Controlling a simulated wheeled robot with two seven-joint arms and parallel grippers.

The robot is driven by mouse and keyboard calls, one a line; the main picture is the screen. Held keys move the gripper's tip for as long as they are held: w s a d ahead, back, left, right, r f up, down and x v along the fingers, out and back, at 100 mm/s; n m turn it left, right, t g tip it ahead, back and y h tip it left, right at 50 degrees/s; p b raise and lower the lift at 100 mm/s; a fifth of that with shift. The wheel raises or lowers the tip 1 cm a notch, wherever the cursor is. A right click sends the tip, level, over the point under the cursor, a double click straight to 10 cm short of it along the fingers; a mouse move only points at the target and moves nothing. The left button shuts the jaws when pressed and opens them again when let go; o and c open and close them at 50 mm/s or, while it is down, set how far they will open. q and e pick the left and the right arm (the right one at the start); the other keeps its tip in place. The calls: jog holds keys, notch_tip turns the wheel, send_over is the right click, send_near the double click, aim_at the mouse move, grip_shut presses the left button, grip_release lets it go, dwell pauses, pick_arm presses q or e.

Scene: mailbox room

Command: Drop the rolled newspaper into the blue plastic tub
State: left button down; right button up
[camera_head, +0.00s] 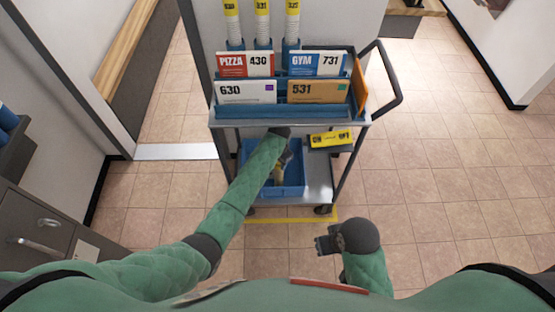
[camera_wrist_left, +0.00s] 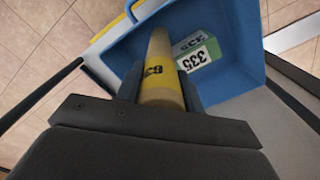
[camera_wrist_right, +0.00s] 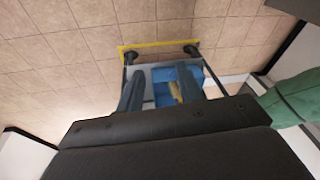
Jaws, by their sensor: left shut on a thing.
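The blue plastic tub (camera_head: 296,188) sits on the lower shelf of the cart. My left arm reaches down from the left over it. I cannot tell whether the roll touches the tub floor. My right gripper (camera_head: 325,240) is open and empty in front of the cart; it also shows in the right wrist view (camera_wrist_right: 158,90).
The cart (camera_head: 230,125) holds numbered parcels and envelopes (camera_head: 318,92) in blue racks, with several banded rolls (camera_head: 262,22) upright behind. A yellow-topped item (camera_head: 331,139) is at its right. A yellow floor line (camera_head: 290,220) runs before it. The floor to the right is clear.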

pick_arm(q)
jog(key=shift+s+d+b, duration=0.1)
jog(key=shift+b, duration=0.2)
jog(key=shift+f, duration=0.25)
jog(key=shift+r, duration=0.1)
jog(key=shift+f, duration=0.4)
pick_arm(e)
jog(key=shift+w+a+f, duration=0.2)
jog(key=shift+a+f, duration=0.15)
jog(key=shift+a, duration=0.15)
jog(key=shift+w+a+f, duration=0.15)
jog(key=shift+a+f, duration=0.2)
jog(key=shift+a, duration=0.15)
pick_arm(q)
jog(key=shift+f, duration=0.2)
pick_arm(e)
jog(key=shift+d, duration=0.1)
pick_arm(q)
jog(key=c, duration=0.9)
grip_release()
pick_arm(e)
jog(key=shift+s+d+f, duration=0.1)
jog(key=shift+s+d, duration=0.05)
jog(key=shift+d, duration=0.1)
